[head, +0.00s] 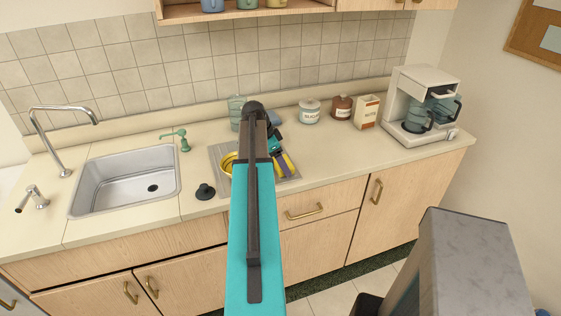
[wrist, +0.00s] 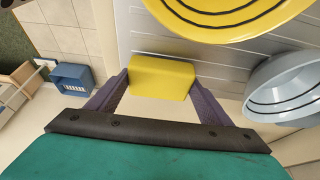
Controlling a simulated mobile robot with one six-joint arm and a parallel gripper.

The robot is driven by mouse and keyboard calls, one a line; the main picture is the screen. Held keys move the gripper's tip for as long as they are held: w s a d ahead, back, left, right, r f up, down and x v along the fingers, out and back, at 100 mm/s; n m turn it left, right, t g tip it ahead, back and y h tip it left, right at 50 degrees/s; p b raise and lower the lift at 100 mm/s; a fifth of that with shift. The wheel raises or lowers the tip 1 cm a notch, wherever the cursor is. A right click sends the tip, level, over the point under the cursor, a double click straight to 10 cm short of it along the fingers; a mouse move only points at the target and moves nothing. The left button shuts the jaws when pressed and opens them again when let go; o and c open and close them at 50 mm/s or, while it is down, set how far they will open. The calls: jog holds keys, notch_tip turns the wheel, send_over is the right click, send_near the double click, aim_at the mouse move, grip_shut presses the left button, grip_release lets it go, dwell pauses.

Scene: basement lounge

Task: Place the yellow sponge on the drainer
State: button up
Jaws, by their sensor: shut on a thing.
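The yellow sponge (wrist: 160,77) is a small block held between the two purple fingers of my gripper (wrist: 158,90) in the wrist view. The drainer (wrist: 221,76) is a grey, grooved metal sheet on the counter. The sponge overlaps the drainer's edge in the wrist view; I cannot tell whether it touches it. In the head view my arm hides much of the drainer (head: 219,151), and my gripper (head: 285,164) is over its right part. A yellow bowl with dark rings (wrist: 225,12) and a grey-blue bowl (wrist: 290,85) are on the drainer.
A sink (head: 125,178) lies left of the drainer, with a black stopper (head: 205,191) between them. A sugar jar (head: 310,111), a brown jar (head: 341,107), a carton (head: 366,111) and a coffee maker (head: 422,105) stand to the right. The counter in front of them is clear.

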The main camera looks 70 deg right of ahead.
jog(key=shift+f, duration=0.25)
jog(key=o, duration=1)
jog(key=shift+c, duration=0.2)
jog(key=shift+r, duration=0.15)
jog(key=shift+r, duration=0.15)
jog(key=b+v, duration=0.2)
jog(key=v, duration=1)
jog(key=shift+b, duration=0.35)
